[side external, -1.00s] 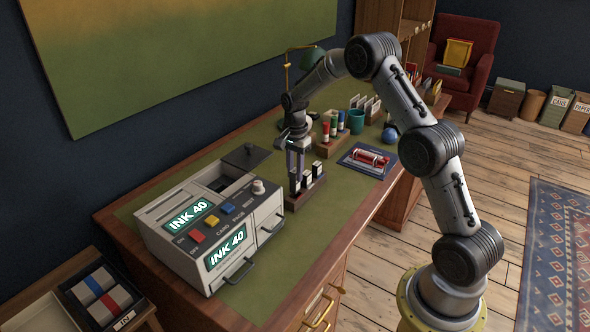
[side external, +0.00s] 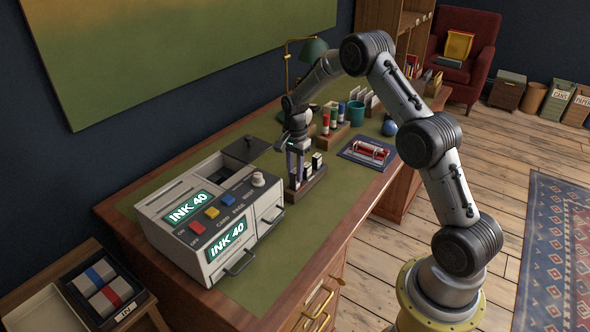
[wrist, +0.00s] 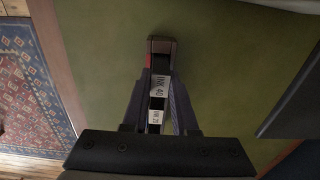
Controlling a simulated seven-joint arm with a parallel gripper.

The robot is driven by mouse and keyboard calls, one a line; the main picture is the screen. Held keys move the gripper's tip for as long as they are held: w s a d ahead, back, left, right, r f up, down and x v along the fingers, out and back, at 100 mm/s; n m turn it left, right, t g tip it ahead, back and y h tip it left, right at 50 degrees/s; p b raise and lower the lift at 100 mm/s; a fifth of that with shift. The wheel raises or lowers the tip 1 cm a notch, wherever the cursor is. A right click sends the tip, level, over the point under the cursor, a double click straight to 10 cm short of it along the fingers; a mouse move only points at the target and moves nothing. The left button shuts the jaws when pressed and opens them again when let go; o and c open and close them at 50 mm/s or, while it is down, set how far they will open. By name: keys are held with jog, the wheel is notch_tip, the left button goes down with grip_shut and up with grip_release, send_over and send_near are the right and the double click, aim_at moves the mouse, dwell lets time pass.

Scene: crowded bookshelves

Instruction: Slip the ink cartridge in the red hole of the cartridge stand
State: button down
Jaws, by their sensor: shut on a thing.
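The dark cartridge stand (side external: 312,186) sits on the green desk top to the right of the ink machine. Cartridges with white and black parts (side external: 317,160) stand in its far part. My gripper (side external: 293,174) points down at the stand's near end. A red patch (wrist: 148,61) shows beside the left fingertip. The cartridge's lower end is hidden, so I cannot tell how deep it sits.
The ink machine (side external: 212,218) stands close on the left. A rack with coloured tops (side external: 335,132), a teal cup (side external: 356,113) and a tray with a red item (side external: 369,152) lie beyond. The desk's front strip is clear.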

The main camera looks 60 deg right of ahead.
jog(key=shift+f, duration=0.65)
jog(key=c, duration=0.6)
grip_release()
jog(key=shift+r, duration=3.5)
